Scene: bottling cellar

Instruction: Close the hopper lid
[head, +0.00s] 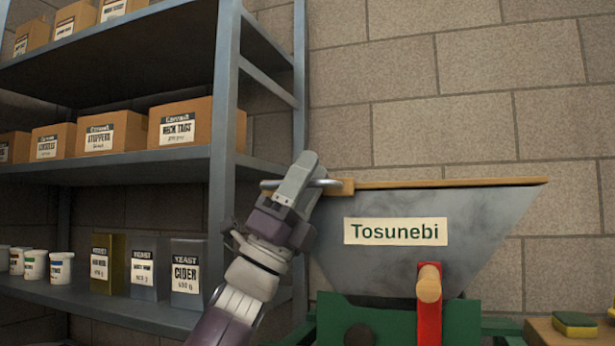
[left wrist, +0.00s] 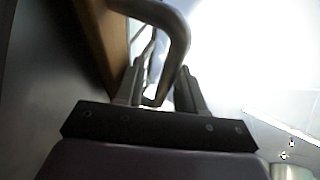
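The grey metal hopper (head: 430,265), with a "Tosunebi" label, stands right of centre in the head view. Its wooden lid (head: 450,184) shows edge-on as a thin, nearly level board along the hopper's top; I cannot tell if it touches the rim all round. A metal bar handle (head: 330,183) sticks out at the lid's left end. My left gripper (head: 308,165) is at this handle. In the left wrist view the bent handle (left wrist: 178,40) passes between the fingers (left wrist: 160,92), which appear shut on it. My right gripper is not in view.
A metal shelf rack (head: 222,120) with cardboard boxes, tins and tubs stands at the left, close to my left arm. A green machine frame with a red lever (head: 429,315) is below the hopper. A sponge (head: 575,325) lies on a wooden surface at lower right.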

